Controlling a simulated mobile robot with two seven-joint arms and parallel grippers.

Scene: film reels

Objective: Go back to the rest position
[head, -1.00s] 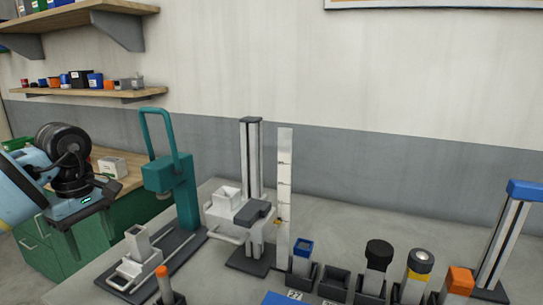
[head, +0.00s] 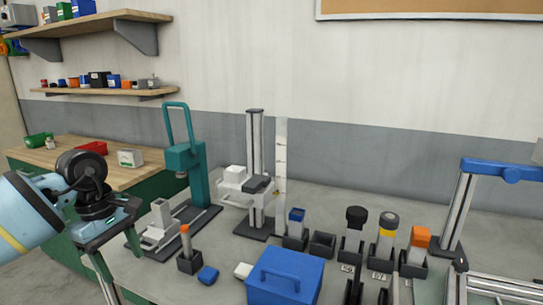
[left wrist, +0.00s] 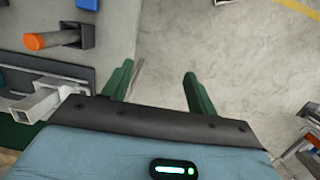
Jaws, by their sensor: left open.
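My left gripper (left wrist: 160,88) is open and empty in the left wrist view, its two green fingers spread apart over bare floor beside the bench edge. In the head view my left arm comes in from the left, and the gripper (head: 101,262) hangs at the left front edge of the grey bench, its fingers pointing down. It touches none of the things on the bench. My right gripper is in neither current view.
The grey bench (head: 222,262) carries a teal press (head: 198,180), a white-and-grey stand (head: 255,165), an orange-topped post (head: 186,243), a blue box (head: 285,278) and several holders. A blue-topped frame (head: 490,167) stands right. Open floor (left wrist: 235,60) lies beside the bench.

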